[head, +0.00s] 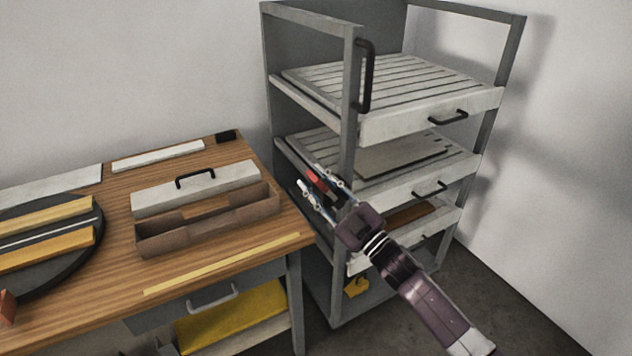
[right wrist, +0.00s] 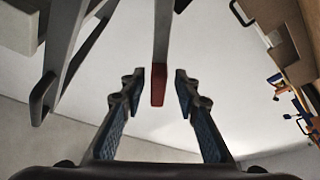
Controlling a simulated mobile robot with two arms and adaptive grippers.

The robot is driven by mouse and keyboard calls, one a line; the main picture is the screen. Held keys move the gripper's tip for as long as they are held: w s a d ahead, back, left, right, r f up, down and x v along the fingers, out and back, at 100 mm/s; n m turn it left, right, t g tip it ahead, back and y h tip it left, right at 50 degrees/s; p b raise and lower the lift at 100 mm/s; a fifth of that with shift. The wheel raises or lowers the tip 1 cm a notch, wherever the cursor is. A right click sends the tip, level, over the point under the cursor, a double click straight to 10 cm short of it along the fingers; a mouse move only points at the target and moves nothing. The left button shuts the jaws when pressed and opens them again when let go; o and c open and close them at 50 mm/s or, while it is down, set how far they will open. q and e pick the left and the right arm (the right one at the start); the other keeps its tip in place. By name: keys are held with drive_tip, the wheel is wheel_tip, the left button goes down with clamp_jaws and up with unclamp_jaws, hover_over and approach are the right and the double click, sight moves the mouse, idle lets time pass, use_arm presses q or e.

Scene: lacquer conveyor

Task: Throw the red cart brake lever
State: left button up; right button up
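The red-tipped brake lever (head: 316,178) is at the near-left side of the grey rack cart (head: 354,90), about level with its middle tray. My right gripper (head: 310,178) reaches up to it from the lower right. In the right wrist view, the red end of the lever (right wrist: 158,86) shows between the two fingertips of the right gripper (right wrist: 160,78), with a visible gap on each side. The right gripper is open, and I see no contact with the lever. The lever's lower part is hidden by the gripper in the head view. My left gripper is not in view.
The cart holds slatted trays (head: 433,113) with black handles, and a black upright handle (head: 365,76) on its post. A wooden workbench (head: 215,245) stands close on the left, with an open brown box (head: 207,228) and a round turntable (head: 90,247). Floor (head: 500,290) shows at right.

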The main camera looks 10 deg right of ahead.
drive_tip(key=v, duration=1.2)
drive_tip(key=shift+f, duration=0.15)
drive_tip(key=d+f+m+g+h, duration=0.1)
drive_tip(key=d+f+m+h, duration=0.25)
drive_tip(key=f, duration=0.75)
drive_tip(key=d+f+m+g+h, duration=0.1)
drive_tip(key=d+f+m+h, duration=0.25)
drive_tip(key=f, duration=0.75)
drive_tip(key=s+d+f+m+g+h, duration=0.15)
drive_tip(key=s+f, duration=0.25)
drive_tip(key=f, duration=0.5)
drive_tip(key=s+d+f+g+h, duration=0.15)
drive_tip(key=s+f, duration=0.25)
drive_tip(key=f, duration=0.4)
drive_tip(key=s+f+m+g+h, duration=0.1)
drive_tip(key=s+f+g, duration=0.2)
drive_tip(key=s+f, duration=0.6)
drive_tip(key=s+a+f+g, duration=0.1)
drive_tip(key=s+f+g, duration=0.2)
drive_tip(key=s, duration=0.8)
drive_tip(key=s+a+f+m+g, duration=0.1)
drive_tip(key=s+f+g, duration=0.2)
drive_tip(key=s+f, duration=0.4)
drive_tip(key=s+a+f+m+g+h, duration=0.1)
drive_tip(key=s+f+g, duration=0.2)
drive_tip(key=s, duration=1.2)
wheel_tip(320, 180, down, 3)
drive_tip(key=shift+s+f, duration=0.1)
drive_tip(key=shift+s, duration=0.3)
drive_tip(key=shift+m, duration=0.25)
